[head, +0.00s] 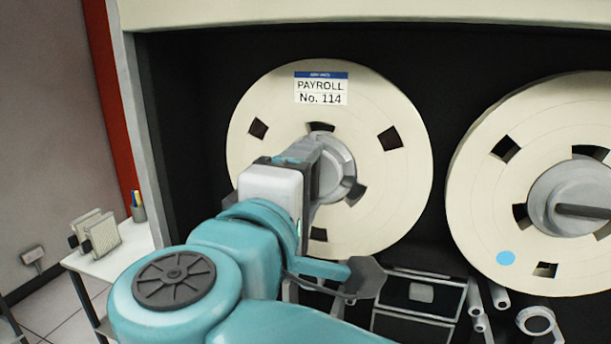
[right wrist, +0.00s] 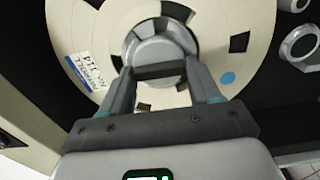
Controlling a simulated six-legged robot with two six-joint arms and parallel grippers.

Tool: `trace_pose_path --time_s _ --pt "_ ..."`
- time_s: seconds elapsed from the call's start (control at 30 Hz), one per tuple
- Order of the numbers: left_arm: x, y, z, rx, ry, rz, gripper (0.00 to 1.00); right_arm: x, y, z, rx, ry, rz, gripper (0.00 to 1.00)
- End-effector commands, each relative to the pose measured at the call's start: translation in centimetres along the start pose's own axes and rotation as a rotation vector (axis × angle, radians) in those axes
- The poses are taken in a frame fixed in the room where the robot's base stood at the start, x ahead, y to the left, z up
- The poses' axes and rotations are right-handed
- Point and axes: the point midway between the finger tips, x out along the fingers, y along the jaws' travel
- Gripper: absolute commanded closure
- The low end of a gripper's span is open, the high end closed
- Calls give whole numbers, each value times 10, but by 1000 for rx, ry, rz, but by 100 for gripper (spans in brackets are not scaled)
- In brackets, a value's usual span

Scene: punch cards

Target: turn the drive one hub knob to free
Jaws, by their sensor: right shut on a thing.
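The drive one reel (head: 260,95) is cream, with a label reading PAYROLL No. 114. Its round grey hub (head: 342,172) is partly hidden behind my right gripper (head: 316,165) in the head view. In the right wrist view, the dark bar of the hub knob (right wrist: 160,71) lies crosswise between the two fingers of my right gripper (right wrist: 160,66). The gripper is shut on the knob. The label (right wrist: 84,72) and a blue dot (right wrist: 228,78) show on either side of the hub there. The knob's free mark is not visible. My left gripper is not in view.
A second cream reel (head: 480,180) stands to the right, with a grey hub, a dark knob bar lying nearly level and a blue dot. Several rollers (head: 478,305) sit below. At lower left, a white side table (head: 115,262) holds card blocks and a pen cup.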

Motion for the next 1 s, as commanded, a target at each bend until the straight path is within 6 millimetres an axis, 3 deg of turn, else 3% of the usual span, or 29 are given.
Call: trace_pose_path --time_s 0.6,0.63,0.7,1.0 --pt "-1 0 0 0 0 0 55 -1 0 -1 -40 4 0 68" --pt "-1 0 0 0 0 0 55 -1 0 -1 -40 4 0 31" --pt "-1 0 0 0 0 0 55 0 -1 -1 -39 3 0 17" --pt "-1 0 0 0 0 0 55 0 0 0 -39 1 0 17"
